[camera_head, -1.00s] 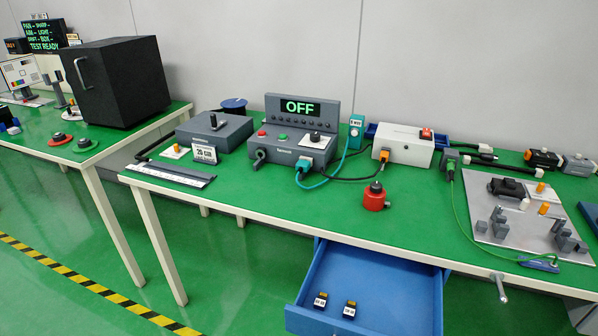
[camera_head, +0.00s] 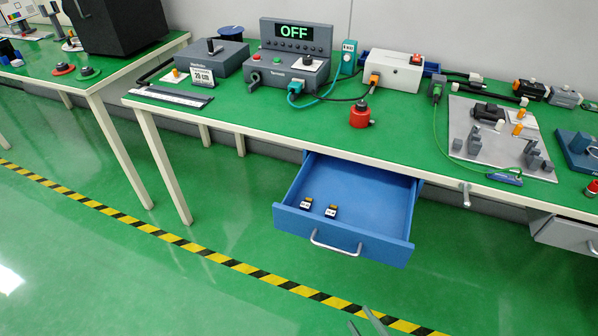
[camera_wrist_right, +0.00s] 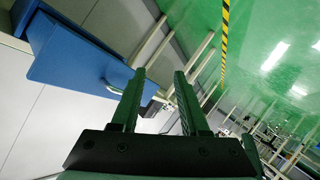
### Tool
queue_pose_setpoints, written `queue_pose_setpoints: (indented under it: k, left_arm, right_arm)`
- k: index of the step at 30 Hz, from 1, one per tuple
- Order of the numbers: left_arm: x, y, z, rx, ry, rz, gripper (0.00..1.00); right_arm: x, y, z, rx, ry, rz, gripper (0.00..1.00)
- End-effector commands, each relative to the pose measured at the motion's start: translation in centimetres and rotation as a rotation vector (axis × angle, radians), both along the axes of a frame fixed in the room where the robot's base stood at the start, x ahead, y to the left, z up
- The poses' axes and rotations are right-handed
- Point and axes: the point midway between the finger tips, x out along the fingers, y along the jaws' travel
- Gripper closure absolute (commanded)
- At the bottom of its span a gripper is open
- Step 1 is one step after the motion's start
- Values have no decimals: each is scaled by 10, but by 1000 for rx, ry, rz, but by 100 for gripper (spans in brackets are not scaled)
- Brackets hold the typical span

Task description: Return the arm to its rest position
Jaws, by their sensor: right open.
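My right gripper (camera_head: 368,322) barely shows at the bottom edge of the head view, low over the floor and in front of the workbench. In the right wrist view my right gripper (camera_wrist_right: 158,85) has its two dark fingers apart with nothing between them. The open blue drawer (camera_head: 345,244) is beyond and above it in the head view, apart from the fingers. The drawer also shows at the upper left of the right wrist view (camera_wrist_right: 80,72). My left gripper is in neither view.
The green workbench (camera_head: 250,120) carries a console reading OFF (camera_head: 290,70), a white box (camera_head: 392,72), a red knob piece (camera_head: 360,115) and a metal fixture plate (camera_head: 480,150). Two small black-and-yellow blocks (camera_head: 318,208) lie in the drawer. The floor (camera_head: 120,270) at left is clear.

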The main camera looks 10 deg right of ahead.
Motion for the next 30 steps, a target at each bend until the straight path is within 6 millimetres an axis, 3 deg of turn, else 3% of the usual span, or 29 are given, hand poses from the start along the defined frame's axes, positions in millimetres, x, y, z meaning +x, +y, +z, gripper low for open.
queue_pose_setpoints:
  k: [5,11,12,18,24,30]
  left_arm:
    - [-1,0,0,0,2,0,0]
    - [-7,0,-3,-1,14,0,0]
    - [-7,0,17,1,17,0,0]
    - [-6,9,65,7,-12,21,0]
    - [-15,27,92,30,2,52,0]
    - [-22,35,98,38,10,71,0]
  right_arm:
    - [9,26,-3,278,234,-98,55]
    - [2,54,-3,507,476,-213,55]
    - [0,49,14,498,472,-219,55]
    - [-6,37,51,488,461,-246,55]
    - [-12,24,85,480,451,-273,55]
    - [-16,18,95,477,445,-286,55]
